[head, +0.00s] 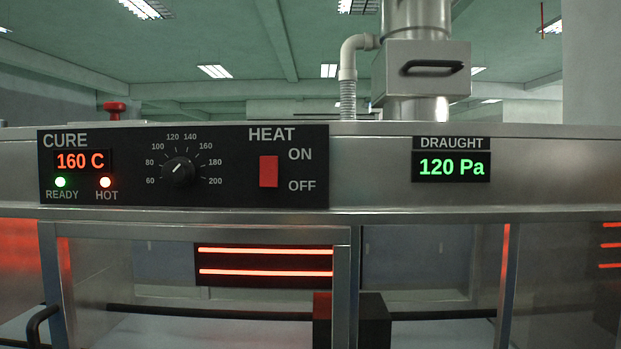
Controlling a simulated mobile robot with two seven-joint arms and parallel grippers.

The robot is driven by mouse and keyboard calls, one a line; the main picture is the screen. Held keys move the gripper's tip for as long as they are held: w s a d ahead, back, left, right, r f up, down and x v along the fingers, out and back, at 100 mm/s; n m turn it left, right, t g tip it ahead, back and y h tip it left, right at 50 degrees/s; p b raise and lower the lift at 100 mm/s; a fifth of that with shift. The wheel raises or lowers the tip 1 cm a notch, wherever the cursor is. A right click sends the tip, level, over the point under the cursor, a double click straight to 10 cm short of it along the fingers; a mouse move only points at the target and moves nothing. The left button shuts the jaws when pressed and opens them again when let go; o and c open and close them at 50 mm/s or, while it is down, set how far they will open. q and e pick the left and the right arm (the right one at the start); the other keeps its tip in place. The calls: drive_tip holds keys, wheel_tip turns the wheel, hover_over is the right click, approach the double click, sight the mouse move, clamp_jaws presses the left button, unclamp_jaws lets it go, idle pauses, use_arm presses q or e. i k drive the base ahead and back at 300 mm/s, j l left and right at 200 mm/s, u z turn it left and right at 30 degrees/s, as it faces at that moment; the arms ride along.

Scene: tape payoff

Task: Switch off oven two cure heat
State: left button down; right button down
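The cure control panel (230,193) is a black plate on the oven's steel front, at the left of the head view. The CURE display (83,161) reads 160 C. A round dial (178,172) is marked from 60 to 200. Neither gripper is in view. No label naming the oven as two is visible.
A DRAUGHT display (451,167) reads 120 Pa at the right. Below, glowing heater bars (265,273) show behind the framed glass front. A dark handle (40,325) juts out at lower left. A red knob (115,108) and a steel duct (420,75) stand above the panel.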

sight(269, 177)
drive_tip(key=l, duration=1.35)
drive_tip(key=k, duration=0.05)
